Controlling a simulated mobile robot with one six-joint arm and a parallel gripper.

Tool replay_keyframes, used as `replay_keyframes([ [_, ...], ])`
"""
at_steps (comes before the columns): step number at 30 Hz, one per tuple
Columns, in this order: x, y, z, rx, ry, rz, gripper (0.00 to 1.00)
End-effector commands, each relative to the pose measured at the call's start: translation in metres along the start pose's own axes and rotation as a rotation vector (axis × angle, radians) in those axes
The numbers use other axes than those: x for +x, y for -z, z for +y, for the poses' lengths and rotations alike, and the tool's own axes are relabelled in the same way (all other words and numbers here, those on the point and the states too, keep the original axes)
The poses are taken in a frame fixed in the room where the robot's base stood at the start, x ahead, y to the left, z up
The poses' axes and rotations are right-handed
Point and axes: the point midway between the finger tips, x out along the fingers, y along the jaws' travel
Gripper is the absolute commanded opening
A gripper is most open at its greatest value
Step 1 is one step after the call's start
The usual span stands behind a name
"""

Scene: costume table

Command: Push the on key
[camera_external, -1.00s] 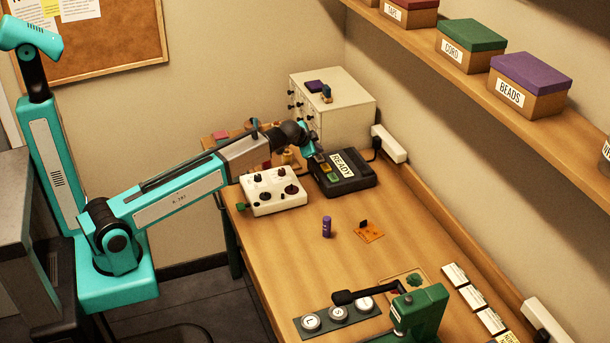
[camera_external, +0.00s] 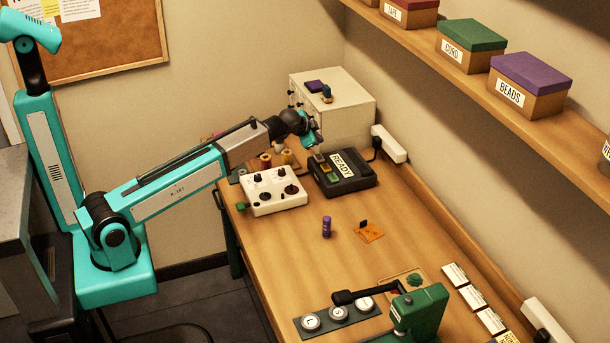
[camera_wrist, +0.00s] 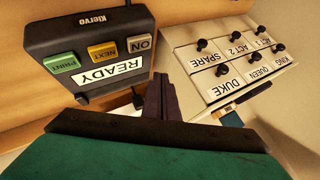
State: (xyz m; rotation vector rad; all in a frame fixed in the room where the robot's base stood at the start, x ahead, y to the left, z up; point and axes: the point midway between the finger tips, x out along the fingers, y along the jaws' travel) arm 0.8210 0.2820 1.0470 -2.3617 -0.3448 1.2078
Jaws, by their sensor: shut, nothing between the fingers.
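A dark label machine (camera_external: 350,183) stands at the far end of the table, with a light panel (camera_external: 342,163) reading READY. In the wrist view, its body (camera_wrist: 45,30) shows a grey ON key (camera_wrist: 140,42), an orange NEXT key (camera_wrist: 103,49) and a green PRINT key (camera_wrist: 62,62) beside the READY panel (camera_wrist: 110,71). My gripper (camera_external: 318,149) is over the machine's far, wall-side end, near the key row. In the wrist view, my gripper (camera_wrist: 162,82) is shut and empty. Its tips appear apart from the ON key, to its lower right.
A cream drawer cabinet (camera_external: 345,105) stands close behind the machine; its labelled drawers (camera_wrist: 228,70) fill the right of the wrist view. A white knob box (camera_external: 275,205) is left of the machine. A purple cylinder (camera_external: 326,227) and an orange piece (camera_external: 369,232) lie in front.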

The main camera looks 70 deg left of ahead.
Motion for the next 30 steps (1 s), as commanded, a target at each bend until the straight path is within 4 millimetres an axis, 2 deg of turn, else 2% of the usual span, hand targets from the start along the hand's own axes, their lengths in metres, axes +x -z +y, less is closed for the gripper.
replay_keyframes([
  [7,-0.011,0.008,-0.008,0.0,0.0,0.0,0.0],
  [23,-0.011,0.008,-0.008,0.0,0.0,0.0,0.0],
  [26,-0.012,0.014,-0.001,-0.009,-0.01,0.01,0.0],
  [30,-0.018,0.036,0.026,-0.046,-0.046,0.047,0.0],
])
